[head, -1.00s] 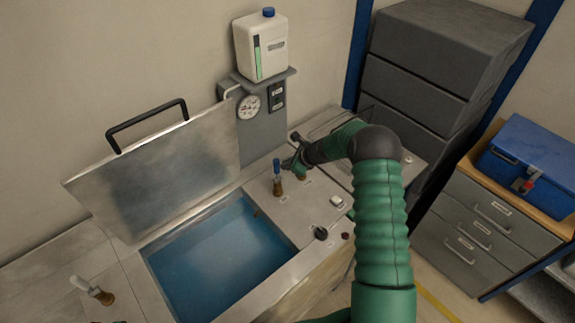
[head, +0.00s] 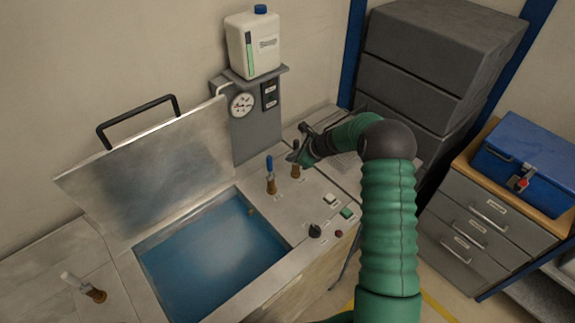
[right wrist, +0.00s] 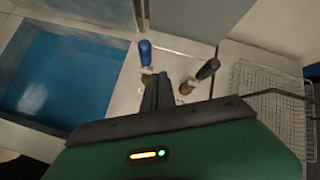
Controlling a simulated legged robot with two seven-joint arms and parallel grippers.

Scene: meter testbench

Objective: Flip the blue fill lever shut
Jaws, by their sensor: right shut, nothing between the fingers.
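The blue fill lever (head: 270,164) stands upright on a brass base on the bench top, right of the open tank. Its blue handle also shows in the right wrist view (right wrist: 145,52). A black-handled lever (head: 295,146) stands just to its right, and in the right wrist view (right wrist: 208,69) it tilts to the right. My right gripper (head: 303,159) is close to the black lever, with no clear contact. My left gripper is out of view.
The tank (head: 210,250) holds blue liquid, and its metal lid (head: 145,175) stands open. A gauge panel (head: 257,125) with a white jug (head: 253,45) rises behind. A white-handled lever (head: 80,286) is at left. Buttons and a knob (head: 315,231) lie in front. A wire basket (right wrist: 270,100) is at right.

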